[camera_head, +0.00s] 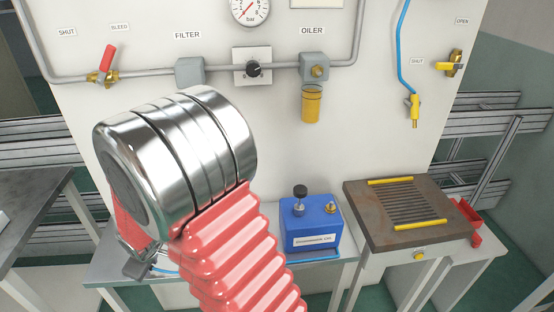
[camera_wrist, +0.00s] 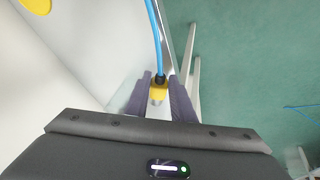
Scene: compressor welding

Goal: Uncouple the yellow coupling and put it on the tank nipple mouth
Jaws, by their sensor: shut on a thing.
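My gripper (camera_wrist: 160,92) is shut on a yellow coupling (camera_wrist: 157,91) in the wrist view. A blue hose (camera_wrist: 154,35) runs up from its dark collar. What lies below the coupling is not clear. A blue tank (camera_head: 310,227) stands on the bench, with a black knob and a small brass nipple (camera_head: 331,208) on top.
A brown slatted work table (camera_head: 404,212) with yellow bars stands right of the tank. The wall panel (camera_head: 360,125) carries pipes, a red-handled valve (camera_head: 105,64), a yellow oiler bowl (camera_head: 311,104) and a yellow valve (camera_head: 449,63).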

